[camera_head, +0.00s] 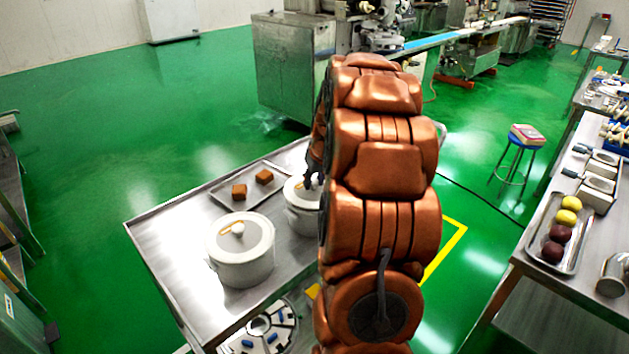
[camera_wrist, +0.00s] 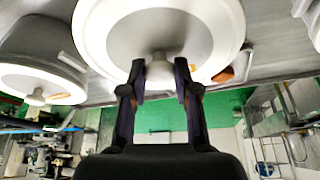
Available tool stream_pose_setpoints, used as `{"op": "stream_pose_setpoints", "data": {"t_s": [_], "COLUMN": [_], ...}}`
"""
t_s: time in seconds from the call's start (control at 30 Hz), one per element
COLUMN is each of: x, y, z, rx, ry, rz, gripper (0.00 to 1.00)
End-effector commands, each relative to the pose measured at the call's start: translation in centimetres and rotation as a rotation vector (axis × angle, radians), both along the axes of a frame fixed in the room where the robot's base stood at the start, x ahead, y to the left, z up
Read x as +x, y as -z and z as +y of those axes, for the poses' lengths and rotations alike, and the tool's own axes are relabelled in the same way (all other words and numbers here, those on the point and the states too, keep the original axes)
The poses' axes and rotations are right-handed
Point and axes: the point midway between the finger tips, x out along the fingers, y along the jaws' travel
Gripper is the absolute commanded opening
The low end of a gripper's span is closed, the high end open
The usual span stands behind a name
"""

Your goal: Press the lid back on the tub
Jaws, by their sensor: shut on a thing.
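Two white tubs stand on a steel table (camera_head: 165,235). The front tub (camera_head: 243,268) has a grey lid (camera_head: 250,234) with a white rim and a pale knob. The farther tub (camera_head: 303,220) is partly hidden behind my arm, with its lid (camera_head: 294,192) at the top. My gripper (camera_head: 312,181) is over this farther tub. In the wrist view my gripper (camera_wrist: 160,72) has its fingers on either side of the lid's knob (camera_wrist: 160,62) and is shut on it. I cannot tell whether this lid sits fully down on its rim. The other tub (camera_wrist: 40,55) shows at the left.
A right-hand bench holds a tray of yellow and dark balls (camera_head: 561,217). A stool (camera_head: 518,150) and machines (camera_head: 295,65) stand further back. Green floor lies open at the left.

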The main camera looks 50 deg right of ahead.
Motion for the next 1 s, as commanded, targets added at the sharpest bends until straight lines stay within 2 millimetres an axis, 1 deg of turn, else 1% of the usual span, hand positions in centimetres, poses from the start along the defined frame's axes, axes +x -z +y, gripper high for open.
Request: {"op": "stream_pose_setpoints", "data": {"t_s": [0.3, 0.33, 0.57, 0.6, 0.8, 1.0], "x": [0.01, 0.01, 0.00, 0.00, 0.00, 0.01], "y": [-0.04, -0.04, -0.02, -0.02, -0.02, -0.01], "z": [0.00, 0.00, 0.00, 0.00, -0.01, 0.00], "rx": [0.000, 0.000, 0.000, 0.000, 0.000, 0.000], "ry": [0.000, 0.000, 0.000, 0.000, 0.000, 0.000], "rz": [0.000, 0.000, 0.000, 0.000, 0.000, 0.000], "gripper": [0.00, 0.33, 0.57, 0.60, 0.60, 0.80]}}
